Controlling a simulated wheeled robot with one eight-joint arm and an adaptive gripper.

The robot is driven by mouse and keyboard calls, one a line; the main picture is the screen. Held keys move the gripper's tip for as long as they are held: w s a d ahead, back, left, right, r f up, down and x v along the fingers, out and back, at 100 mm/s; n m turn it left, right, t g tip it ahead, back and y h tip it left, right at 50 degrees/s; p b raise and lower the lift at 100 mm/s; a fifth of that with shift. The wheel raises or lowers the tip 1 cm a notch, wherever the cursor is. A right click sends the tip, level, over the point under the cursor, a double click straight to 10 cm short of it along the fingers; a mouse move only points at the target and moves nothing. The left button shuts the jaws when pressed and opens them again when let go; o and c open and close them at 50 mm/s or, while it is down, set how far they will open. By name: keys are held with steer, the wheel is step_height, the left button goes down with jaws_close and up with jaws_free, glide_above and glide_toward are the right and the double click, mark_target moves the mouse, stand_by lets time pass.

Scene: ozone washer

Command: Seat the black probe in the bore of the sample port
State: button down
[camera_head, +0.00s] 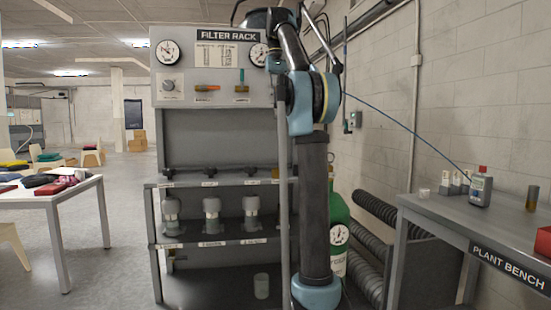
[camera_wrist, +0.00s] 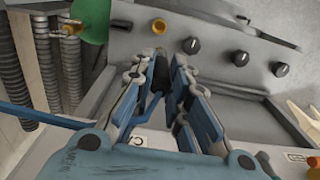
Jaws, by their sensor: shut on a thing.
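My gripper (camera_wrist: 161,64) shows in the wrist view, its two blue-and-grey fingers closed around the dark, slim probe (camera_wrist: 157,88). The probe lies between the fingers and points away toward the grey front panel. Its far tip is partly hidden by the fingertips. A blue cable (camera_wrist: 45,118) runs in from the left toward the gripper. A round brass fitting (camera_wrist: 158,27), which looks like the sample port, sits on the panel beyond the fingertips. The probe appears apart from it, though depth is hard to judge. In the head view my arm hides the gripper and probe.
Several black knobs (camera_wrist: 240,57) sit right of the brass fitting. A green cylinder (camera_wrist: 88,18) and ribbed hoses (camera_wrist: 22,75) stand at the left. In the head view the filter rack (camera_head: 215,120) is ahead, and the plant bench (camera_head: 500,227) with a meter (camera_head: 480,188) is right.

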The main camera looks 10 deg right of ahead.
step_height(320, 180, down, 23)
steer(key=shift+s+r, duration=0.1)
steer(key=shift+r, duration=0.05)
stand_by(0.5)
steer(key=c, duration=1.6)
jaws_free()
steer(key=shift+o, duration=0.2)
steer(key=shift+r, duration=0.1)
step_height(320, 180, up, 12)
steer(key=s+f, duration=1.1)
steer(key=f, duration=0.5)
steer(key=s+f+t, duration=0.1)
steer(key=s+f, duration=1.1)
steer(key=f, duration=0.4)
steer(key=s+f+t, duration=0.1)
steer(key=s+f, duration=1)
steer(key=f, duration=0.5)
steer(key=shift+s, duration=0.4)
